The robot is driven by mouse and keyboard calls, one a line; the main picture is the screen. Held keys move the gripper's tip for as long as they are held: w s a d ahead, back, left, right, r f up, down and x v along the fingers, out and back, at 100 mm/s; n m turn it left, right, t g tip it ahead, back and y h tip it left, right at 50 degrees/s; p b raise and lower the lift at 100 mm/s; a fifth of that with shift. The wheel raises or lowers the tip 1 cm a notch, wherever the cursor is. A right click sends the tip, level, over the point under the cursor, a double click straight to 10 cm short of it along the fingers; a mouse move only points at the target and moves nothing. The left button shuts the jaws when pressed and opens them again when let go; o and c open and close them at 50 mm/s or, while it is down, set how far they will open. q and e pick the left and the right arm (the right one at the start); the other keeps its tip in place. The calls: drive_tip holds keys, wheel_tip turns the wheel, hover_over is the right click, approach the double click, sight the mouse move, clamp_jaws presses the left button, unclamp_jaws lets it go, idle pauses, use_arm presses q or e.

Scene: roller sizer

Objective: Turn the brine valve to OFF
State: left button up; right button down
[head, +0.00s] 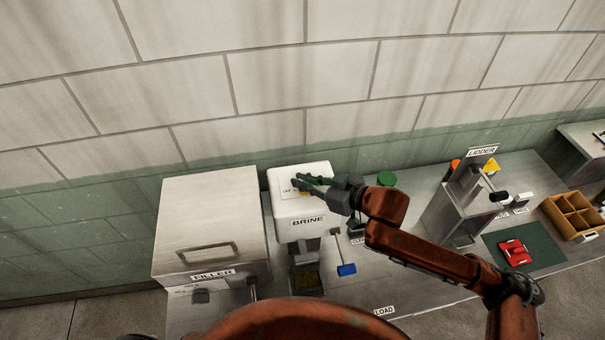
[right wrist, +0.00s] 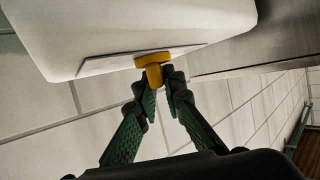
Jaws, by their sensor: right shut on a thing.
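The white BRINE tank (head: 305,215) stands against the wall, left of the middle in the head view. On its top is a pale plate (head: 286,192) with small lettering too small to read. The yellow brine valve handle (head: 305,194) sits at this plate, mostly hidden by my right gripper (head: 304,182). In the right wrist view, the yellow handle (right wrist: 153,66) projects from the plate on the white tank (right wrist: 130,25). My right gripper's fingertips (right wrist: 159,82) are closed around the handle. Which way the handle points cannot be told. My left gripper is out of view.
A FILLER box (head: 210,225) stands left of the tank. A blue-ended lever (head: 346,269) and a green round lid (head: 386,178) are to its right. The LIDDER machine (head: 468,190), a red item (head: 515,252) on a green mat and a divided tray (head: 575,217) stand farther right.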

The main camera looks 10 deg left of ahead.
drive_tip(key=shift+w+r+n+g+y+p, duration=0.1)
drive_tip(key=shift+n+g+y+p, duration=0.3)
drive_tip(key=shift+n+g, duration=1.3)
drive_tip(key=shift+g, duration=0.3)
drive_tip(key=n+g+b, duration=0.3)
drive_tip(key=b, duration=0.1)
drive_tip(key=shift+s+f+g, duration=0.2)
drive_tip(key=shift+f+g, duration=0.05)
drive_tip(key=shift+g, duration=0.05)
drive_tip(key=shift+s+n+g+b, duration=0.15)
drive_tip(key=shift+n+g+b, duration=0.95)
drive_tip(key=shift+g+b, duration=0.1)
drive_tip(key=shift+h, duration=0.3)
drive_tip(key=c, duration=2.4)
unclamp_jaws()
drive_tip(key=o, duration=0.4)
drive_tip(key=shift+r, duration=0.1)
